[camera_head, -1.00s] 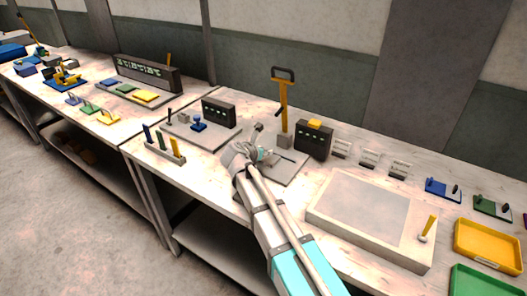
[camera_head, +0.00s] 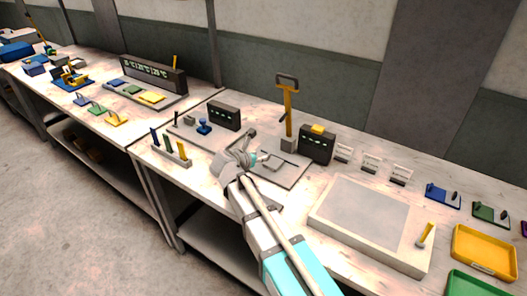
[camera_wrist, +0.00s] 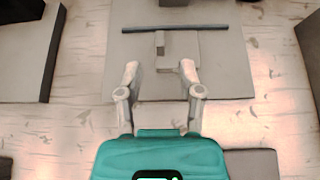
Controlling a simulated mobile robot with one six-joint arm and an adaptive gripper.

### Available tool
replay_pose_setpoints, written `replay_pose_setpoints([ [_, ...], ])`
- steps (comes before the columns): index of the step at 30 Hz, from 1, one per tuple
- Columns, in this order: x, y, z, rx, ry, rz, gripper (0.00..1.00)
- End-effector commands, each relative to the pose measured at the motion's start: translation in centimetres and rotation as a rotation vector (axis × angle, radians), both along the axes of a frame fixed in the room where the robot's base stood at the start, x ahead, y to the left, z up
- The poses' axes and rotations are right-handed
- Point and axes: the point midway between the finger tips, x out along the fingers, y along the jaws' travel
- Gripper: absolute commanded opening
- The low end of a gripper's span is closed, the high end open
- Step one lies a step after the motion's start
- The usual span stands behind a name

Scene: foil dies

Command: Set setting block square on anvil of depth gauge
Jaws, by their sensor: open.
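In the wrist view my gripper (camera_wrist: 159,72) is open, its two fingers spread over a grey plate (camera_wrist: 225,75). A small light-grey stepped block (camera_wrist: 162,46), possibly the setting block, lies just ahead of the fingertips, near a dark bar (camera_wrist: 160,29). Nothing shows held between the fingers. In the head view my gripper (camera_head: 262,160) is low over the grey plate (camera_head: 290,174) at the foot of a yellow-handled post (camera_head: 289,105). A black display box with a yellow top (camera_head: 316,146) stands beside it. I cannot tell which part is the anvil.
Left is another plate with a black display (camera_head: 223,116) and a blue knob (camera_head: 203,128). A rack with coloured pegs (camera_head: 171,158) stands at the front edge. Right are a large pale slab (camera_head: 325,232), small white cards (camera_head: 371,163) and a yellow tray (camera_head: 484,268).

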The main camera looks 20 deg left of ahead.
Motion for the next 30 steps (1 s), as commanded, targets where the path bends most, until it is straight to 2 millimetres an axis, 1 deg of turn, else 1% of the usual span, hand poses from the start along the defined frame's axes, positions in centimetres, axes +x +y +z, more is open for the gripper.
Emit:
replay_pose_setpoints([
  [1, -0.9, 0.2, 0.8, 0.000, 0.000, 0.001, 0.48],
  [3, -1.7, 0.5, 1.3, 0.000, 0.000, 0.001, 0.48],
  [6, -2.7, 0.9, 1.7, 0.000, 0.000, 0.001, 0.48],
  [10, -3.4, 1.1, 2.1, 0.000, 0.000, 0.000, 0.48],
  [15, -3.8, 1.3, 2.2, 0.000, 0.000, 0.000, 0.48],
  [30, -3.8, 1.4, 2.2, 0.000, 0.000, 0.000, 0.48],
])
